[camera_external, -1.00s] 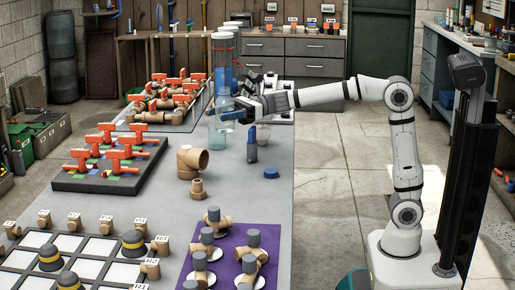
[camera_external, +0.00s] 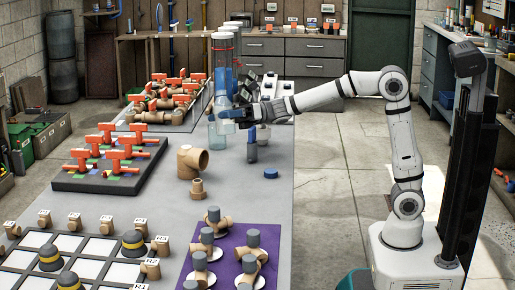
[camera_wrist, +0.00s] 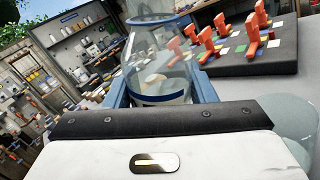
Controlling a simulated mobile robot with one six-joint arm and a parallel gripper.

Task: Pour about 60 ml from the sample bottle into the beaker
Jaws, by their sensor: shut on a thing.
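My gripper (camera_external: 232,114) is shut on the clear sample bottle (camera_wrist: 155,62), which sits between its blue jaws in the wrist view. The bottle has a dark blue rim and a blue band, with some pale liquid low inside. The wrist view is tilted against the room, and I cannot tell the bottle's exact lean. In the external view the bottle is hard to separate from the glass behind it. The clear beaker (camera_external: 216,135) stands on the grey table just below and left of my gripper. A clear glass edge, probably the beaker (camera_wrist: 291,118), shows at right in the wrist view. Its liquid level is unclear.
Tall clear cylinders with red rings (camera_external: 222,48) stand close behind my gripper. Orange-handled valves on a dark board (camera_external: 108,178) lie to the left. Brown pipe fittings (camera_external: 190,162), a blue cap (camera_external: 271,173) and a blue upright item (camera_external: 252,150) stand nearer. Bare table surrounds them.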

